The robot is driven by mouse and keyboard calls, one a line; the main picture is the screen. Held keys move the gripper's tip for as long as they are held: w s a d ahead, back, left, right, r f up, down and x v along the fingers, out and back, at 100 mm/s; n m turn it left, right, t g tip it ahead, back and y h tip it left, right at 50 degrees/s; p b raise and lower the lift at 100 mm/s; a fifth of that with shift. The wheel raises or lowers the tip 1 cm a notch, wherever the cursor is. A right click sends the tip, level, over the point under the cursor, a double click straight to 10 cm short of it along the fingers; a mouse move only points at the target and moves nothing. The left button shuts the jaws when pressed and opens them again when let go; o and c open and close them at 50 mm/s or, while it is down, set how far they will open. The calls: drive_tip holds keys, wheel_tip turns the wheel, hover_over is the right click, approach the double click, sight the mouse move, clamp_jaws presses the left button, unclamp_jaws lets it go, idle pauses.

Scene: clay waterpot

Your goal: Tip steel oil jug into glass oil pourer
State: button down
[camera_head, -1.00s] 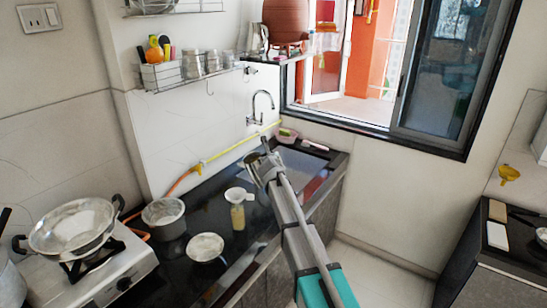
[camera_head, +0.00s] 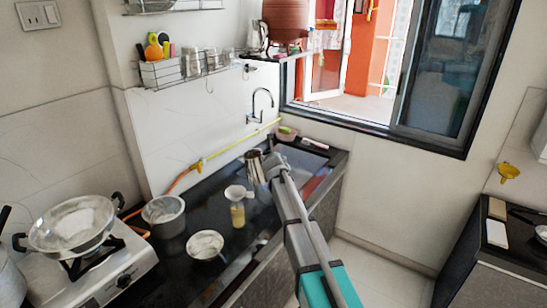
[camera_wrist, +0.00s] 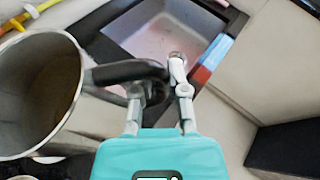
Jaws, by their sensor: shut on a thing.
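The steel jug (camera_head: 254,165) is held above the counter and stands nearly upright in the head view. The wrist view shows the jug (camera_wrist: 66,92) at the left with its wide mouth towards the camera; what is inside is unclear. My gripper (camera_head: 274,165) is shut on the jug's black handle (camera_wrist: 125,72); the wrist view shows the fingers of my gripper (camera_wrist: 166,85) around it. The glass oil pourer (camera_head: 237,216) stands upright on the counter, left of and nearer than the jug, with yellowish liquid inside. A pale funnel (camera_head: 239,192) sits in its mouth.
Beside the pourer stand a shallow pan (camera_head: 206,246) and a pot (camera_head: 164,215). A stove (camera_head: 110,275) with a large wok (camera_head: 72,226) is at the left. A sink (camera_wrist: 160,35) and tap (camera_head: 261,98) lie behind the jug. A yellow hose (camera_head: 228,147) runs along the wall.

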drive_tip(key=shift+r, duration=0.15)
drive_tip(key=shift+m+y, duration=0.5)
drive_tip(key=shift+m, duration=0.2)
wheel_tip(320, 180, up, 5)
drive_tip(key=p, duration=0.5)
drive_tip(key=shift+p, duration=0.4)
drive_tip(key=shift+f, duration=0.2)
drive_tip(key=shift+f+b, duration=1.75)
drive_tip(key=shift+b, duration=0.1)
